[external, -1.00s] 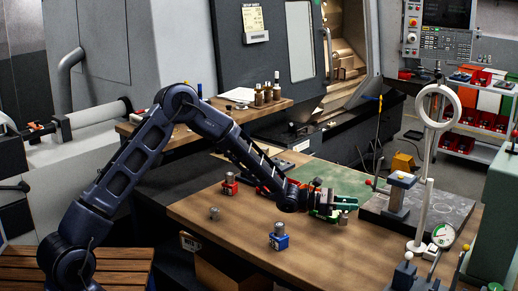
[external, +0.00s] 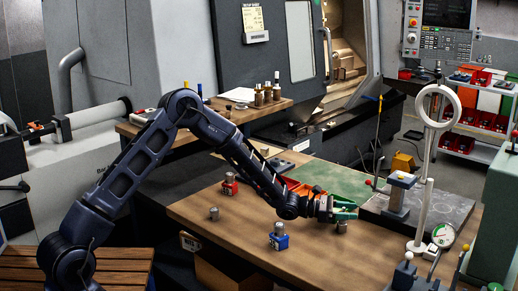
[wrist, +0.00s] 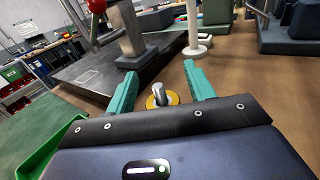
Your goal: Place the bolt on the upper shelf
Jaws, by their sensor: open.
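A short grey metal cylinder, which looks like the bolt (external: 341,227), stands on the wooden table just below my gripper (external: 343,211) in the external view. In the wrist view the bolt (wrist: 159,91) shows a bright shank and a yellow round part, lying between and a little below the two teal fingers of my gripper (wrist: 160,80). The fingers are apart, and I see no grip on it. A raised wooden shelf (external: 222,113) stands behind the table; whether it is the upper shelf, I cannot tell.
A similar grey cylinder (external: 214,213), a blue block (external: 279,237) and a red block (external: 229,184) stand on the table (external: 240,215). A white ring stand (external: 423,195) and a dark plate (external: 452,211) are to the right. Bottles (external: 267,93) stand on the wooden shelf.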

